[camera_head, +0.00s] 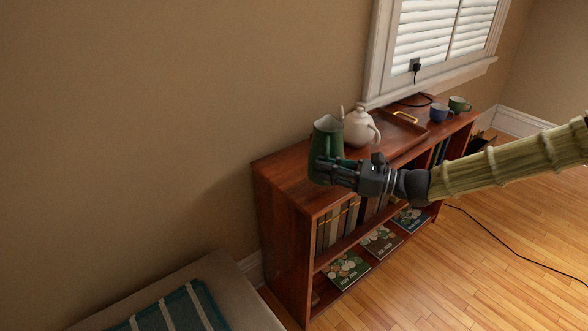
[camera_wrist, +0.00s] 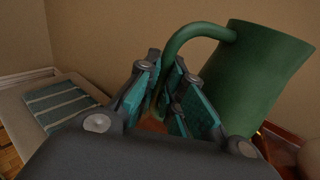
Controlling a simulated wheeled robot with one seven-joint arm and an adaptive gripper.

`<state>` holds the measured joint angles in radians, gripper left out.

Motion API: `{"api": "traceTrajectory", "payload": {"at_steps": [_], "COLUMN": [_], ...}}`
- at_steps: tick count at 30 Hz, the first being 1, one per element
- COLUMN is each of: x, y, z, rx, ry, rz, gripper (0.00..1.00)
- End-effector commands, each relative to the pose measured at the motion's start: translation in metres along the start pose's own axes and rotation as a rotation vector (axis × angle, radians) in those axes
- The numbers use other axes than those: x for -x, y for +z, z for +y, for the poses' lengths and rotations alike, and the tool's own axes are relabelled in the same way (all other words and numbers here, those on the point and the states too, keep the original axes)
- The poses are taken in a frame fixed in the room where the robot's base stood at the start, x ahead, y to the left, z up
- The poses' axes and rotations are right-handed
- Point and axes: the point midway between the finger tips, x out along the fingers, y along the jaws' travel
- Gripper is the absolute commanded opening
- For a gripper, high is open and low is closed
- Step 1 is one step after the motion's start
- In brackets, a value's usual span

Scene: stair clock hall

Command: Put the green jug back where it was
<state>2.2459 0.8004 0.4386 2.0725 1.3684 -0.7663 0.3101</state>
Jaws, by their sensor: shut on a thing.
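The green jug (camera_head: 327,137) is upright at the left end of the wooden bookcase's top (camera_head: 285,172). My gripper (camera_head: 325,168) is in front of its lower part in the head view. In the wrist view the jug (camera_wrist: 252,80) is on the right, and its handle (camera_wrist: 172,52) curves down between the fingers of my gripper (camera_wrist: 163,105). The gripper is shut on the handle.
A white teapot (camera_head: 360,127) stands just right of the jug. Beyond are a wooden tray (camera_head: 410,127) with a brass handle, a blue mug (camera_head: 439,113) and a green mug (camera_head: 459,104). A bench with a striped cloth (camera_head: 178,312) is at lower left.

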Motion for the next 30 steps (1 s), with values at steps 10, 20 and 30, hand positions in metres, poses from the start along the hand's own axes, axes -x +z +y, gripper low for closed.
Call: {"api": "traceTrajectory", "payload": {"at_steps": [10, 20, 30], "x": [-0.052, -0.086, -0.099], "y": [-0.004, -0.007, -0.014], "z": [-0.017, -0.031, -0.035], "rx": [0.002, 0.003, 0.001], "ry": [0.006, 0.005, 0.004], "rz": [0.000, -0.001, 0.000], "gripper": [0.00, 0.00, 0.00]}}
